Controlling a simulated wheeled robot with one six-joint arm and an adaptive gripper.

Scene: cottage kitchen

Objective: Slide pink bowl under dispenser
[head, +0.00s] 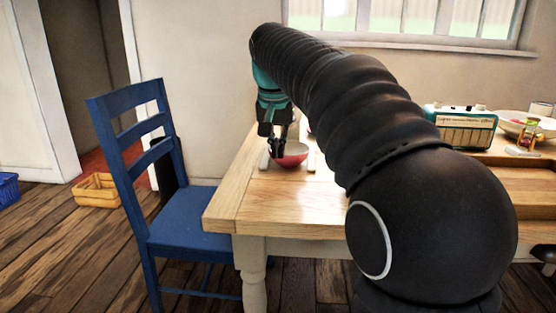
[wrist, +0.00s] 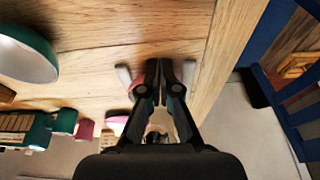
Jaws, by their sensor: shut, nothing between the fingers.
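The pink bowl (head: 292,157) sits on the wooden table near its left end, pink outside and dark at the rim. My gripper (head: 277,154) is shut and empty, pointing down at the bowl's left side. They overlap in the head view, so I cannot tell whether they touch. In the wrist view my gripper (wrist: 163,72) hides most of the bowl; a pink sliver (wrist: 138,84) shows left of the fingers. Two pale strips flank it, the left one (wrist: 123,76) and the right one (wrist: 189,71). I cannot make out a dispenser for certain; my arm covers much of the table.
A blue chair (head: 165,190) stands at the table's left end. A teal radio-like box (head: 460,128) and a pale bowl (head: 510,122) are at the right. A green-rimmed bowl (wrist: 25,52) shows in the wrist view. The table's front left corner (head: 240,208) is clear.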

